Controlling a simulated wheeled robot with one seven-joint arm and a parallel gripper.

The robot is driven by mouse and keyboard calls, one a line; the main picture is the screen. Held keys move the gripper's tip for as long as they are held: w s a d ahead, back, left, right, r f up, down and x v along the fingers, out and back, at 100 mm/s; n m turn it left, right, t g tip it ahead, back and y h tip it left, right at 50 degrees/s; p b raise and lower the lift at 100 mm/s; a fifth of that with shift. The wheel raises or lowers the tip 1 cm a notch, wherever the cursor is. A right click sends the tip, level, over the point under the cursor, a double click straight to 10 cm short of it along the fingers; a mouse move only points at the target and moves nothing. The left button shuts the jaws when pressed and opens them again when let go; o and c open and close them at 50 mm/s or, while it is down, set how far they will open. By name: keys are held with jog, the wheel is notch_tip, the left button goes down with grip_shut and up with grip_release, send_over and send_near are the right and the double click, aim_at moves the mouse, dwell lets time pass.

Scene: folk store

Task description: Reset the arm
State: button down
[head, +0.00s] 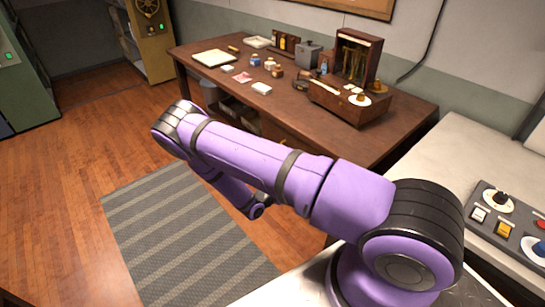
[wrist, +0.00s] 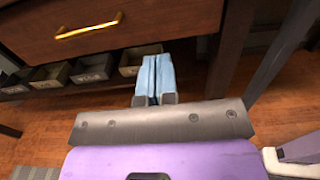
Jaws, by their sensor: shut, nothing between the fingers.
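My purple arm reaches out in the head view over the floor, bent at the elbow and folded downward in front of the desk. My gripper shows in the wrist view (wrist: 153,80), its two pale blue fingers together with nothing between them. In the head view the gripper's fingers are hidden behind my arm. In the wrist view the gripper is in front of a wooden drawer (wrist: 105,25) with a brass handle, and below it is a shelf with small bins (wrist: 85,77). It appears apart from them.
The desk (head: 215,78) holds small jars, papers and a wooden box (head: 355,105). A control panel (head: 505,220) with knobs is at right. A desk leg (wrist: 232,50) stands just right of my gripper. A striped rug (head: 150,225) lies on open floor at left.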

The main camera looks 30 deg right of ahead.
jog(key=s+a+r+m+g+y, duration=0.25)
jog(key=r+m+y, duration=0.35)
jog(key=r, duration=1.1)
jog(key=s+a+r+m+g+y, duration=0.3)
jog(key=r+m, duration=0.5)
jog(key=r, duration=0.9)
jog(key=s+a+r+m+t+y, duration=0.3)
jog(key=s+r+y, duration=0.1)
jog(key=s+r, duration=0.6)
jog(key=s+a+r+m+t+y, duration=0.2)
jog(key=s+r+m+t+y, duration=0.1)
jog(key=s+r, duration=0.8)
jog(key=shift+s+a+r+t+y, duration=0.15)
jog(key=shift+a+r+t+y, duration=0.25)
jog(key=shift+t+y, duration=0.4)
